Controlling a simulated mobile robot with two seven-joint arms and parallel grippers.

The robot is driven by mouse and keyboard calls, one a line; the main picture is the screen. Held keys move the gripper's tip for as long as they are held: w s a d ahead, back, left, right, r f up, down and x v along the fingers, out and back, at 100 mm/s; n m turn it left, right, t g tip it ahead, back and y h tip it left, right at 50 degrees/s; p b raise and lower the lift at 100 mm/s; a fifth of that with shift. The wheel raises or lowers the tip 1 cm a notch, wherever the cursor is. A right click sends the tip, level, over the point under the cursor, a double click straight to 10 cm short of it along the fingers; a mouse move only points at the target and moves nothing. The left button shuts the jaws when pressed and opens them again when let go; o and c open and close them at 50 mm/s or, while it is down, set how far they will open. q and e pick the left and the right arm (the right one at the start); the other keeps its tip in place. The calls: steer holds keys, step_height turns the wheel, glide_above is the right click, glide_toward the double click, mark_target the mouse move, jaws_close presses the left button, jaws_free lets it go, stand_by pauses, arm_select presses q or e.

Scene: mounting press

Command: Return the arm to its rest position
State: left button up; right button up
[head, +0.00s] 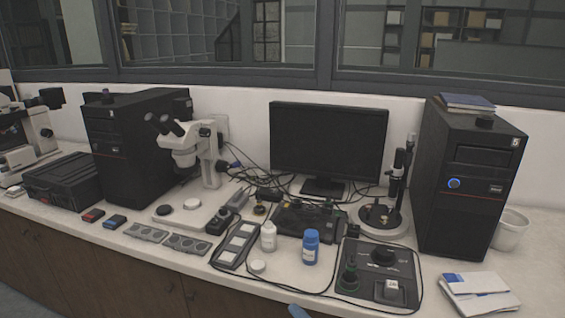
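Neither of my grippers can be made out in the head view. Only a small blue piece (298,311) shows at the bottom edge, and I cannot tell what it belongs to. A press-like stand (398,165) with a dark upright column stands on a round pale base (378,229), right of the monitor. A control box (383,258) with a knob on top lies in front of it.
The bench (120,262) is crowded. A stereo microscope (195,145), a monitor (328,140), black computer towers (470,180) and loose cables fill the back. A dark slotted tray (237,246), grey plates (187,244) and papers (478,293) lie near the front edge.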

arm_select(q)
steer(key=s+f+n+g, duration=0.4)
steer(key=s+f+n, duration=0.2)
steer(key=s+n, duration=0.4)
arm_select(e)
steer(key=s+d+f+m+g+h, duration=0.5)
steer(key=s+d+f+m+h, duration=0.6)
steer(key=s+d+f+m, duration=0.6)
arm_select(q)
step_height(320, 180, up, 12)
steer(key=s+a+p, duration=0.1)
steer(key=p, duration=1.2)
steer(key=shift+s+a+r+h+p, duration=0.2)
steer(key=shift+a+h+p, duration=0.1)
steer(key=shift+p, duration=0.1)
arm_select(e)
step_height(320, 180, up, 10)
steer(key=s+d+n, duration=0.2)
steer(key=shift+s+h, duration=0.3)
arm_select(q)
steer(key=shift+w, duration=0.1)
arm_select(e)
steer(key=shift+d, duration=0.1)
